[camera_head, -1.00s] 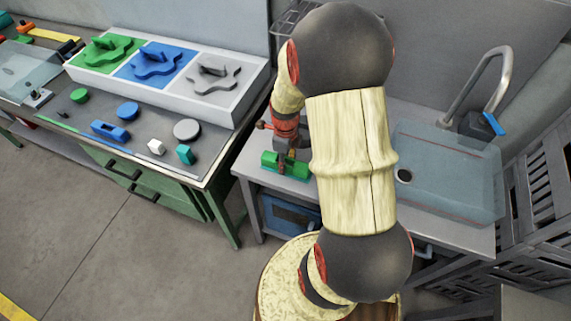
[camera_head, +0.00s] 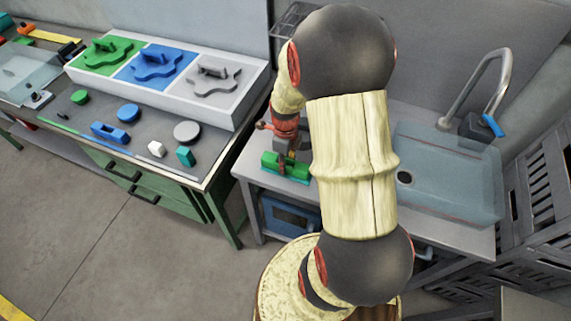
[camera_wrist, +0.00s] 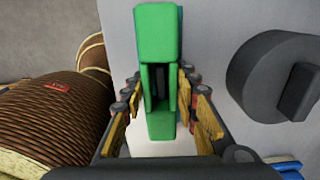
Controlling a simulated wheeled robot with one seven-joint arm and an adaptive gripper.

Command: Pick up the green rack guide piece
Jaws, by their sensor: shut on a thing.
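The green rack guide piece (camera_head: 270,162) is near the front left corner of the grey sink counter (camera_head: 252,152). In the wrist view the green piece (camera_wrist: 157,35) stands lengthwise between the fingers, with a dark slot in its middle. My gripper (camera_head: 284,164) points down over it, and its fingers (camera_wrist: 157,92) close on the piece from both sides. I cannot tell whether the piece is clear of the counter. My arm hides part of the counter.
To the left, a workbench (camera_head: 150,171) holds a white tray (camera_head: 215,112) with green, blue and grey sections and several loose parts. A sink (camera_head: 445,205) with a tap (camera_head: 490,70) is at the right. A dark round object (camera_wrist: 275,75) shows in the wrist view.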

